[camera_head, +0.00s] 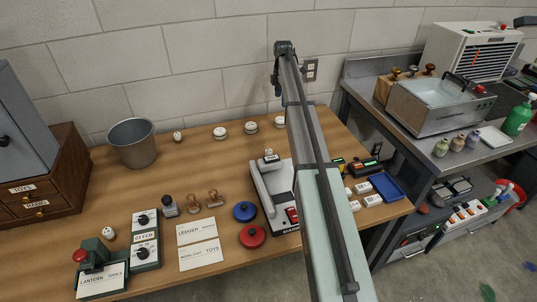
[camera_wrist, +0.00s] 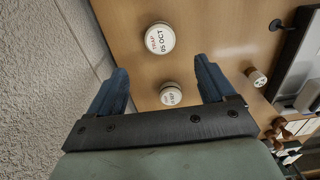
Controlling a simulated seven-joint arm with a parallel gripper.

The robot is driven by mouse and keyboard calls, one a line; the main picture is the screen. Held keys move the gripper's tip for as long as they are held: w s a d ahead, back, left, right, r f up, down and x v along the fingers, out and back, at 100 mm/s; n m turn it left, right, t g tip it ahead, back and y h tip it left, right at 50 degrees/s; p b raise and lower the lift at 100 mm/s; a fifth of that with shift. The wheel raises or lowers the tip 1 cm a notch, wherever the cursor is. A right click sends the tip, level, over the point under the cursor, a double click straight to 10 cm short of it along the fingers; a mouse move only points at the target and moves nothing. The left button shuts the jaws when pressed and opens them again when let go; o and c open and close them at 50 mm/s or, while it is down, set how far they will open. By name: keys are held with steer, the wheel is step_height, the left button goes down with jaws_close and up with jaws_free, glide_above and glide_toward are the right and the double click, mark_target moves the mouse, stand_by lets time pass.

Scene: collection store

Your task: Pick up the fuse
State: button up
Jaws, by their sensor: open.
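I cannot pick out a thing that is plainly a fuse in either view. My gripper (camera_wrist: 160,72) is open, its two blue fingers apart with nothing held. In the wrist view a round white-topped pot (camera_wrist: 170,93) shows between the fingers, and a larger-looking one marked "TRAP 05 OCT" (camera_wrist: 160,38) lies beyond the tips. A small pale cylinder with dark marks on its end (camera_wrist: 257,77) is to the right of the fingers. In the head view my gripper (camera_head: 276,86) is by the wall, above the table's back edge, small and partly hidden by my arm.
The wooden table (camera_head: 180,190) holds a metal bucket (camera_head: 132,143), several white-topped pots (camera_head: 220,133) along the back, a scale-like device (camera_head: 275,190), red and blue discs (camera_head: 252,236) and a blue tray (camera_head: 387,187). A steel bench (camera_head: 470,150) stands right.

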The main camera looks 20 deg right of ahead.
steer(key=shift+c, duration=0.4)
steer(key=c, duration=0.3)
steer(key=shift+c, duration=0.2)
steer(key=s+a+m, duration=0.2)
steer(key=s+a, duration=0.1)
steer(key=a, duration=1.8)
steer(key=r+m, duration=0.1)
steer(key=m, duration=0.6)
glide_above(107, 231)
steer(key=shift+f, duration=6.35)
